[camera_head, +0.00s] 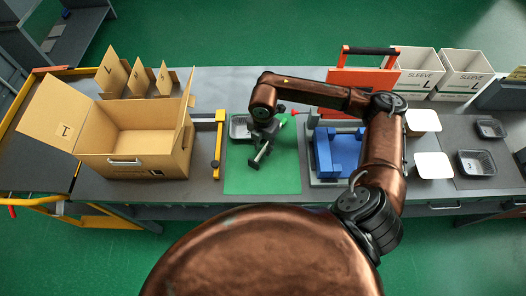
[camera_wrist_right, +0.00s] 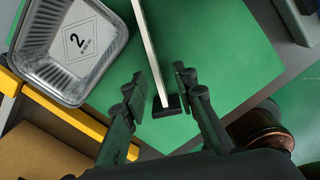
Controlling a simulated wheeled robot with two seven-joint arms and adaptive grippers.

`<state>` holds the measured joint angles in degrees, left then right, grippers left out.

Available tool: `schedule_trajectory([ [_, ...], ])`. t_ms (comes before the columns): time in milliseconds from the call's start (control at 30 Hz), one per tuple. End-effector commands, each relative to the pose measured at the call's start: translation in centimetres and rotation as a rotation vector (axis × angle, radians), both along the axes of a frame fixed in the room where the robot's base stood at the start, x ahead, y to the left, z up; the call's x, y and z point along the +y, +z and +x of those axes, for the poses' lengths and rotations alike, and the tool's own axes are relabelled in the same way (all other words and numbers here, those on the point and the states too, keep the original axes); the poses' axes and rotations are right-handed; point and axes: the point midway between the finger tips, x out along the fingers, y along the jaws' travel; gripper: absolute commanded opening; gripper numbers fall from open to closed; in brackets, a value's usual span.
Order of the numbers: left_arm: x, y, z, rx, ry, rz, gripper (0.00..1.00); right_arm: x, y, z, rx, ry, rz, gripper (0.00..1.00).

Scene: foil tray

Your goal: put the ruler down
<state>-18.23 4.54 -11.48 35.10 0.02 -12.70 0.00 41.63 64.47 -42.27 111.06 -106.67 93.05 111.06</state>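A thin pale bar, which looks like the ruler (camera_wrist_right: 151,45), runs down between my right gripper's fingers in the right wrist view. A black block (camera_wrist_right: 167,106) is at its near end. My right gripper (camera_wrist_right: 160,88) is open, with a gap on each side of the bar. In the head view my right gripper (camera_head: 262,148) is over the green mat (camera_head: 262,184), where I cannot make out the ruler clearly. A foil tray (camera_wrist_right: 47,78) with a label marked 2 lies left of the bar; it also shows in the head view (camera_head: 239,127). My left gripper is not in view.
A yellow bar (camera_head: 219,145) and an open cardboard box (camera_head: 135,162) stand left of the mat. A blue fixture (camera_head: 336,155) and an orange panel (camera_head: 360,80) stand right of it. White lids and black trays lie farther right. The mat's front is clear.

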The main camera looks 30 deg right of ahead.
Motion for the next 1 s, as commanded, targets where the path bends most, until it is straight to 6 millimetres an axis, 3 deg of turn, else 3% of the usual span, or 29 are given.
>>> schedule_trajectory([
  [100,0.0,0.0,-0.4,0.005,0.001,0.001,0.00,0.1,-2.2,0.0,0.008,-0.003,0.002,0.26],
  [233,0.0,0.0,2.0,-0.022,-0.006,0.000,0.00,0.0,-3.6,0.0,0.006,-0.004,0.000,0.26],
  [367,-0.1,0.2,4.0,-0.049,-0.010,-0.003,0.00,0.0,-3.8,0.1,0.005,-0.003,0.001,0.26],
  [467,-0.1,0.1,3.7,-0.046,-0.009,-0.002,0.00,0.0,-3.8,0.1,0.005,-0.003,0.001,0.25],
  [833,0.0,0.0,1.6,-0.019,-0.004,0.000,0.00,0.0,-3.7,0.0,0.005,-0.003,0.001,0.00],
  [1000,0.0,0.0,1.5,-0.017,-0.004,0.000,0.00,0.0,-3.7,0.1,0.004,-0.003,0.001,0.00],
])
